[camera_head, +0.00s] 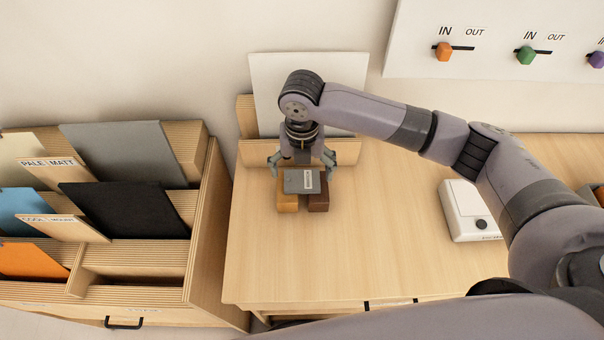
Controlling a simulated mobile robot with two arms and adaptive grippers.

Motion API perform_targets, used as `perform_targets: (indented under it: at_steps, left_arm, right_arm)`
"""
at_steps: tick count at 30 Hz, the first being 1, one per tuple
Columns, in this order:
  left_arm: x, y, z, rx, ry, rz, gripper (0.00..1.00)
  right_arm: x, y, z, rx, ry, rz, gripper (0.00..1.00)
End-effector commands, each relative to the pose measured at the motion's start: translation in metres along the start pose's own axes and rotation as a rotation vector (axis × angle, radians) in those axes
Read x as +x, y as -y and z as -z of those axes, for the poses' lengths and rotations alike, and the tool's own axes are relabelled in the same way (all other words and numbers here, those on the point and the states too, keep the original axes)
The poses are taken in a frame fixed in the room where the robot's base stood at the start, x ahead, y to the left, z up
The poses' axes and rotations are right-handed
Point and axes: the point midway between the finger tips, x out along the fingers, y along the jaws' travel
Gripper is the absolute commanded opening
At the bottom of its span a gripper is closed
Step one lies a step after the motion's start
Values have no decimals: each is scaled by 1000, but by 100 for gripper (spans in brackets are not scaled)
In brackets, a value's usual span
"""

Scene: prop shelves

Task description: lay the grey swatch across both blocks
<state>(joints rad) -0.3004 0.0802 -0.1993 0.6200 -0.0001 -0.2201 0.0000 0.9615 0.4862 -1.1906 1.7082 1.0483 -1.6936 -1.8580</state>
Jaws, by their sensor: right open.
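The grey swatch (299,182), a small flat piece with a white label, lies across the tops of two blocks. The left block (288,204) is yellow-brown and the right block (318,203) is dark brown; they stand side by side on the wooden table. My right gripper (302,166) points down just behind and above the swatch. Its fingers are spread wide, one to each side, and it appears empty. The rear edges of the blocks are hidden under the swatch. My left gripper is not in view.
A white board (350,95) leans in a wooden holder (347,152) behind the gripper. A slotted rack (205,215) with coloured panels stands at the left. A white device (472,210) sits on the right of the table. The table front (340,265) is clear.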

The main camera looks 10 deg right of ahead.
Motion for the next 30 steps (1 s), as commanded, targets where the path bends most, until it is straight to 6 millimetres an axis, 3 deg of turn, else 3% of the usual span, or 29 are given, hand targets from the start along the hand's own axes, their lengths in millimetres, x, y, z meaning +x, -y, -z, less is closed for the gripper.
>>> perform_targets:
  at_steps: [9, 15, 30]
  left_arm:
    - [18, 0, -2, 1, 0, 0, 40]
    - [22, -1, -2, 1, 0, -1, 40]
    - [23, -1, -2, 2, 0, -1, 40]
  right_arm:
    - [-69, -1, -1, -2, 4, -2, 90]
    - [-98, 0, 0, 0, 1, 0, 90]
    - [-107, 0, 0, 0, -1, 1, 90]
